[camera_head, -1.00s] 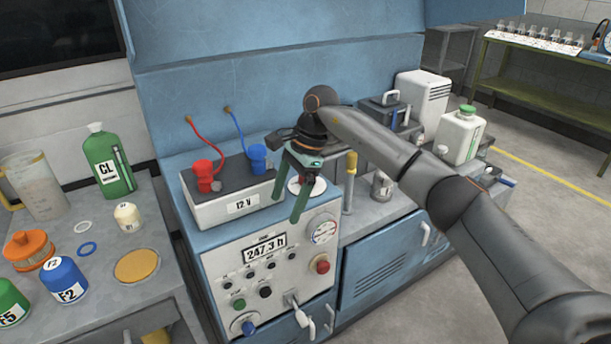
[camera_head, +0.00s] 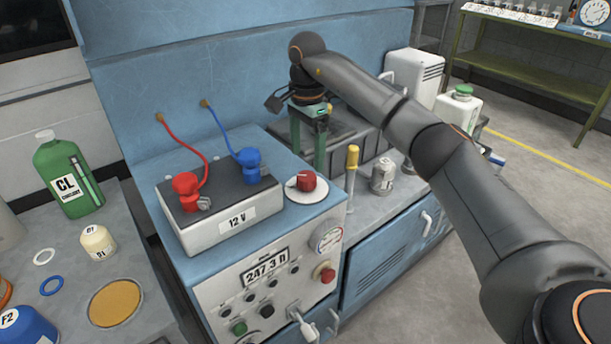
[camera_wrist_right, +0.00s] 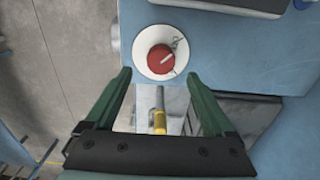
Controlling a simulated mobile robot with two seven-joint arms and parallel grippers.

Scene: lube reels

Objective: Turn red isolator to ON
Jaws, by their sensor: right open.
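The red isolator knob (camera_head: 306,181) sits on a round white plate on the blue cabinet top, right of the 12 V battery. In the right wrist view the knob (camera_wrist_right: 160,58) shows a pale pointer line aimed to the upper right, toward small marks too small to read. My right gripper (camera_head: 308,150) is open and empty, pointing down, behind and slightly right of the knob in the head view. In the wrist view its green fingers (camera_wrist_right: 160,80) are spread, with the knob beyond and between their tips, not touched. My left gripper is not in view.
The 12 V battery (camera_head: 215,215) with red and blue terminal clamps stands left of the knob. A yellow-topped post (camera_head: 352,165) and a grey canister (camera_head: 383,175) stand to the right. The control panel (camera_head: 268,290) is on the cabinet front below.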

